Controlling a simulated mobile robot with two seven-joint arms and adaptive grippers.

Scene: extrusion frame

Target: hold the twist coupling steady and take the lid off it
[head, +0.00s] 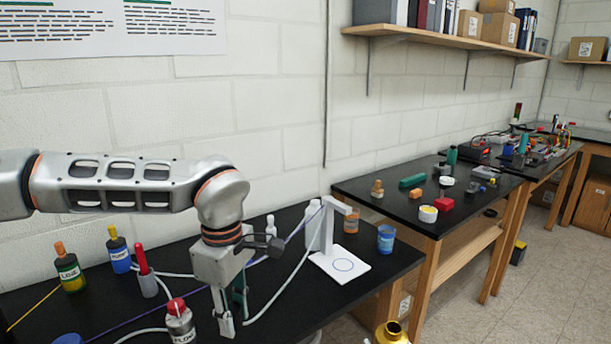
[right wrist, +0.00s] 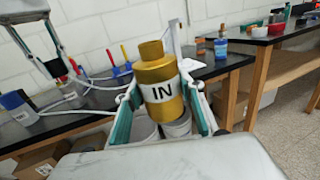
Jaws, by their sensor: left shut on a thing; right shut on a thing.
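The gold twist coupling (right wrist: 161,92), with a white band marked IN, stands between the fingers of my right gripper (right wrist: 165,115), which is shut on it. My left gripper (head: 231,312) points down over the black bench at the left, well apart from the coupling. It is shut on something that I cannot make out. It also shows in the right wrist view (right wrist: 56,66), at the upper left.
A red-capped canister (head: 180,322) stands beside my left gripper, and a red marker in a cup (head: 147,282) stands behind it. A second table (head: 400,208) with small items stands to the right.

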